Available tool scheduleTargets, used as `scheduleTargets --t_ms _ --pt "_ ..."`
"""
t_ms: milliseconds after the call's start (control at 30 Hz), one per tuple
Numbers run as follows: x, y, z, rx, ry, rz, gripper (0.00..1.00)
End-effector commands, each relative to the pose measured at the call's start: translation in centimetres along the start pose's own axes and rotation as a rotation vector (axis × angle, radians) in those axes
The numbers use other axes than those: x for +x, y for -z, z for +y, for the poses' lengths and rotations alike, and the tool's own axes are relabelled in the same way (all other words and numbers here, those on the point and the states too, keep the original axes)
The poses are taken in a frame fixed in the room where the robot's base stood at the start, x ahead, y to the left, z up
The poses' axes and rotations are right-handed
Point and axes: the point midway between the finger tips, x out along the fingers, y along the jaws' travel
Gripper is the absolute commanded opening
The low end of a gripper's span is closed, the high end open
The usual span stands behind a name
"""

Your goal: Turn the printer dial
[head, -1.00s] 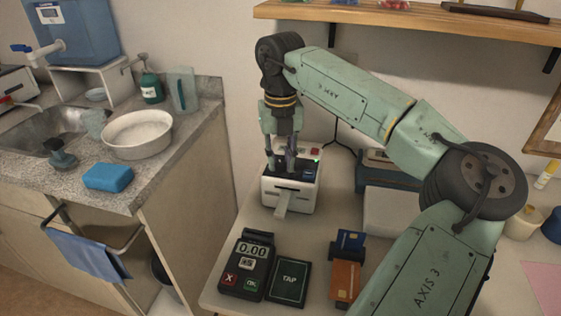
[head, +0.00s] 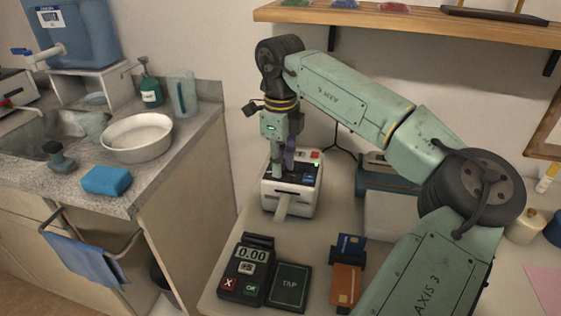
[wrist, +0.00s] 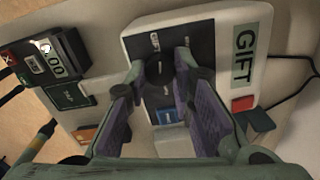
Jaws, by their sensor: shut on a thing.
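The white printer (head: 272,200) stands on the table, with a black top panel and a paper strip hanging from its front. In the wrist view the printer (wrist: 262,20) shows a GIFT label, a red button and a blue patch. Its round black dial (wrist: 158,72) sits on the dark panel. My gripper (head: 284,174) points down onto the printer's top. In the wrist view my gripper's fingertips (wrist: 161,68) are on both sides of the dial, shut on it. In the head view the fingers hide the dial.
A card terminal (head: 247,268) and a TAP pad (head: 289,285) lie in front of the printer. A card holder with blue and orange cards (head: 346,283) is to their right. A blue and grey device (head: 375,178) stands right of the printer. A wooden shelf (head: 420,22) hangs above.

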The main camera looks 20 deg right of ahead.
Motion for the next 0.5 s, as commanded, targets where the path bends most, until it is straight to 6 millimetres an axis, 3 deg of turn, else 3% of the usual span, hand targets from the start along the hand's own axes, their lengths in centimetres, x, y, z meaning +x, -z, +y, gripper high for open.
scheduleTargets --t_ms 500 --pt "-0.09 -0.11 -0.02 -0.215 0.003 -0.003 0.00"
